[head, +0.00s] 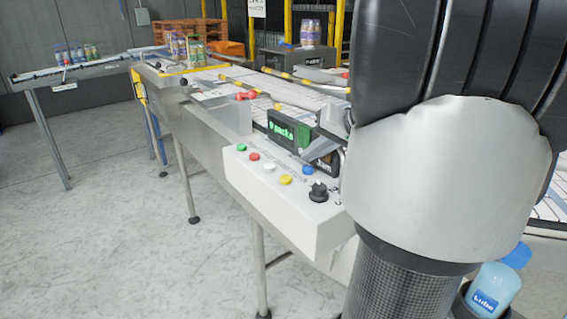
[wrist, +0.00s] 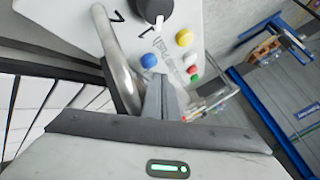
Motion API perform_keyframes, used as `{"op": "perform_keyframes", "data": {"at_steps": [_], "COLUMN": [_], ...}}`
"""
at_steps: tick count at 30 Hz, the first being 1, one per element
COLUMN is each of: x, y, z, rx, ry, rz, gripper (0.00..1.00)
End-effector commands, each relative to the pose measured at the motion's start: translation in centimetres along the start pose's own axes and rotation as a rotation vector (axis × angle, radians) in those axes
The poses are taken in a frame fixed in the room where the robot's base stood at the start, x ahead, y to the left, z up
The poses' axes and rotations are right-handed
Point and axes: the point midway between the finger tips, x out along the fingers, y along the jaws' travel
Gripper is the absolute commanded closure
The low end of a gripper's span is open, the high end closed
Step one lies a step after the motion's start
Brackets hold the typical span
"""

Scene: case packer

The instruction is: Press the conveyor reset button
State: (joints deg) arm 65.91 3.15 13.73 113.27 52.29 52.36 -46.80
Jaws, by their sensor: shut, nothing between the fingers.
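The white control panel (head: 235,172) on the conveyor's side carries a green button (head: 241,147), a red button (head: 254,156), a white button (head: 269,167), a yellow button (head: 285,180) and a blue button (head: 308,170), plus a black knob (head: 318,191). Their labels are too small to read. My gripper (wrist: 160,79) is shut and empty in the wrist view, its tips appearing just below the blue button (wrist: 149,60). I cannot tell whether it touches the panel. The head view mostly hides the gripper behind my arm.
A display (head: 290,129) with green text stands behind the buttons. A metal tube (wrist: 118,65) runs close beside my fingers. The conveyor (head: 195,120) stretches away to the back left, with bottles (head: 80,54) farther off. A blue-capped bottle (head: 492,289) stands at lower right. Floor at left is clear.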

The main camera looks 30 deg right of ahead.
Motion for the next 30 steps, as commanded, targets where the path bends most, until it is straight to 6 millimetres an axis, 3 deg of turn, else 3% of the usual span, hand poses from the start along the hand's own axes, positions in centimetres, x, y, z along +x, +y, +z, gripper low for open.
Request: {"op": "perform_keyframes", "data": {"at_steps": [30], "x": [0.64], "y": [0.45], "z": [0.47], "rx": [0.0], "ry": [0.0], "rz": [0.0], "gripper": [1.0]}}
